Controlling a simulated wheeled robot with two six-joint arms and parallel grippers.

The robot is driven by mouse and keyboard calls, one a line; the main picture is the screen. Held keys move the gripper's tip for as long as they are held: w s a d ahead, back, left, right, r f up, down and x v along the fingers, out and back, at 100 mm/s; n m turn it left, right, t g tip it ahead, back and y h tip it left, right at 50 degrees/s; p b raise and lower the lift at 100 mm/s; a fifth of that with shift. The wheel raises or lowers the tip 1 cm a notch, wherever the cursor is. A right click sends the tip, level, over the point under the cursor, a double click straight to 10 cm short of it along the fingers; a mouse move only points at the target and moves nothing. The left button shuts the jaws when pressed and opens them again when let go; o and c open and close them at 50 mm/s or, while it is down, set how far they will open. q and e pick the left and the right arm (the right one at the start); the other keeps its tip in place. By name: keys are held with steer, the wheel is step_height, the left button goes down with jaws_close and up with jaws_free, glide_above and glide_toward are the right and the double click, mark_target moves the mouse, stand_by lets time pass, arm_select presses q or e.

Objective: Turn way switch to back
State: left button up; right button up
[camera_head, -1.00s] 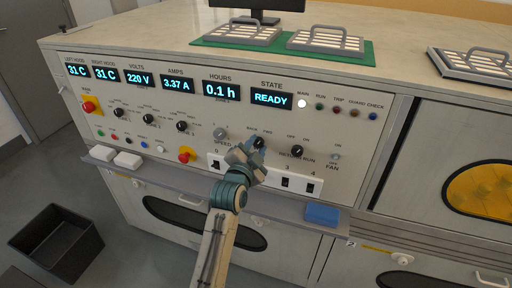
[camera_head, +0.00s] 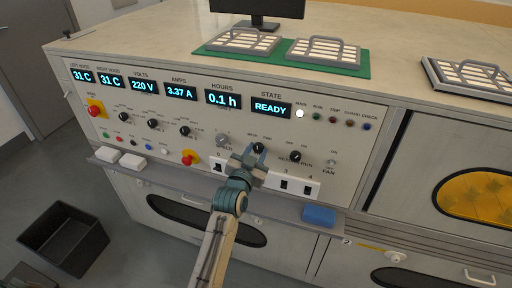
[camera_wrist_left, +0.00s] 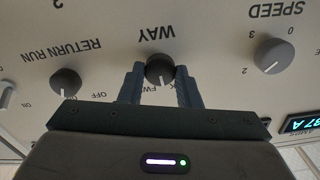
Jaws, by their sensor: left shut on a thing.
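The way switch is a dark round knob (camera_head: 259,147) on the front panel, under the STATE display. In the left wrist view the knob (camera_wrist_left: 160,68) shows upside down below its WAY label, with the BACK and FWD lettering partly hidden by my gripper. My left gripper (camera_head: 254,154) is at the knob, and in the left wrist view its two fingers (camera_wrist_left: 160,84) stand on either side of it, shut on it. I cannot tell clearly which word the knob's pointer faces. My right gripper is not in view.
The speed knob (camera_head: 222,140) and the return-run knob (camera_head: 295,156) flank the way switch. A shelf (camera_head: 275,203) with a blue block (camera_head: 319,215) juts out beneath.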

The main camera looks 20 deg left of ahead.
arm_select(q)
steer(key=n+p, duration=0.3)
steer(key=n, duration=0.1)
steer(key=shift+r+n, duration=0.1)
steer(key=shift+n, duration=0.3)
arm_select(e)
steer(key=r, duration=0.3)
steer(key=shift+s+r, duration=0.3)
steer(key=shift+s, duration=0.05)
arm_select(q)
steer(key=shift+n, duration=0.3)
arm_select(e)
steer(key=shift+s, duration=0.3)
arm_select(q)
steer(key=o, duration=1)
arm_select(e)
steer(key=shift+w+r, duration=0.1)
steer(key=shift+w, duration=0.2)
arm_select(q)
steer(key=s+b, duration=0.1)
steer(key=s, duration=0.4)
steer(key=s+b, duration=0.1)
steer(key=s, duration=0.4)
steer(key=shift+s+a, duration=0.2)
steer(key=shift+s, duration=0.2)
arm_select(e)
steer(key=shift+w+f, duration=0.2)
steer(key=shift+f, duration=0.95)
